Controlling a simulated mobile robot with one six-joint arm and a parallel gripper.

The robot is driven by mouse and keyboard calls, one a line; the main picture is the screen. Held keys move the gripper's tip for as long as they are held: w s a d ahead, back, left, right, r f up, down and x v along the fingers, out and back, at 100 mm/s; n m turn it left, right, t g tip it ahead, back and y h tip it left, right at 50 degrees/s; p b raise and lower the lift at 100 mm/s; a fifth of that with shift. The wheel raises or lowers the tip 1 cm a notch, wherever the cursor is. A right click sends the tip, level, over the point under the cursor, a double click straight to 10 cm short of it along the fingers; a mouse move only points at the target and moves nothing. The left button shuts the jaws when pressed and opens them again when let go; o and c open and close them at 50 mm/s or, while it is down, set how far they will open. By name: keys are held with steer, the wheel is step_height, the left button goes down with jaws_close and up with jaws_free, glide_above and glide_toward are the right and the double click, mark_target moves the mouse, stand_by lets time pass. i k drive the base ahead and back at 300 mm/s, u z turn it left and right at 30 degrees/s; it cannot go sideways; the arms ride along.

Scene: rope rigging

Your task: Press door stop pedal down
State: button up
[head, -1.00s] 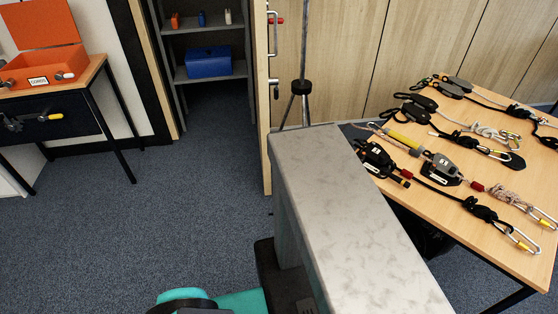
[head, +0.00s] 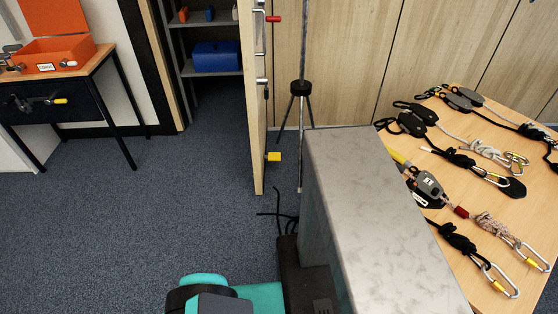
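The open wooden door (head: 253,110) stands nearly edge-on in the middle of the head view. A yellow pedal (head: 274,157) sticks out to the right from low on the door, above the floor, and looks like the door stop pedal. Whether it is raised or down is hard to tell at this size. My gripper is not in view. Only teal and dark parts of my own arm show at the bottom edge, well nearer to me than the door.
A table (head: 520,235) with rope, pulleys and carabiners stands at the right. A tripod stand (head: 301,90) is just behind the door. Shelves with a blue box (head: 216,56) show through the doorway. A side table (head: 98,62) with an orange box stands left. Carpet (head: 185,215) left of the door is clear.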

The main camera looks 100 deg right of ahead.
mark_target(271, 156)
steer(key=u, duration=0.45)
steer(key=k, duration=0.3)
steer(key=z, duration=2.25)
steer(key=i, duration=1)
steer(key=z, duration=0.15)
steer(key=k, duration=0.55)
steer(key=z, duration=0.05)
